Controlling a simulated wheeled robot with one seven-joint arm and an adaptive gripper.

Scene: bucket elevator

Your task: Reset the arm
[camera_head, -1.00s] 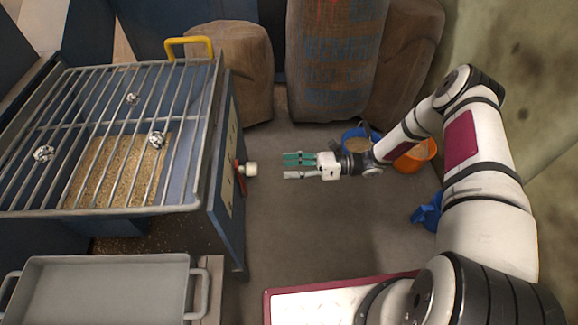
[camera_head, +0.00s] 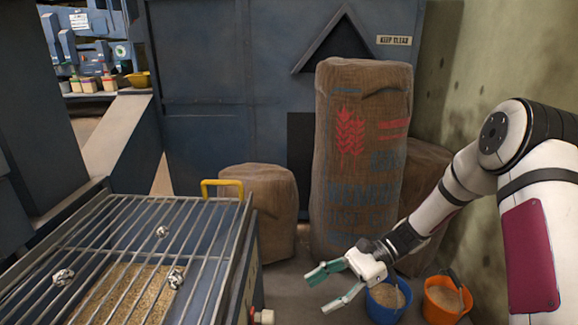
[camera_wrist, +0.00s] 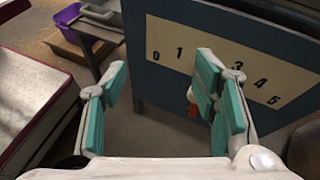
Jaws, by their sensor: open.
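My gripper (camera_head: 334,287) is open and empty, with teal pads on its fingers. In the head view it hangs in the air in front of the tall grain sack, to the right of the grated hopper. In the wrist view my gripper (camera_wrist: 165,110) has its fingers spread apart with nothing between them. Beyond them is a blue panel with a numbered scale plate (camera_wrist: 225,62) and a red and white knob (camera_wrist: 192,100). My arm reaches in from the right of the head view.
The grated hopper (camera_head: 150,225) has several crumpled silvery pieces on its bars and a yellow handle (camera_head: 222,184). Tall sack (camera_head: 360,150), short sack (camera_head: 262,200), blue bucket (camera_head: 388,300) and orange bucket (camera_head: 446,300) stand nearby. A purple bin (camera_wrist: 66,18) shows in the wrist view.

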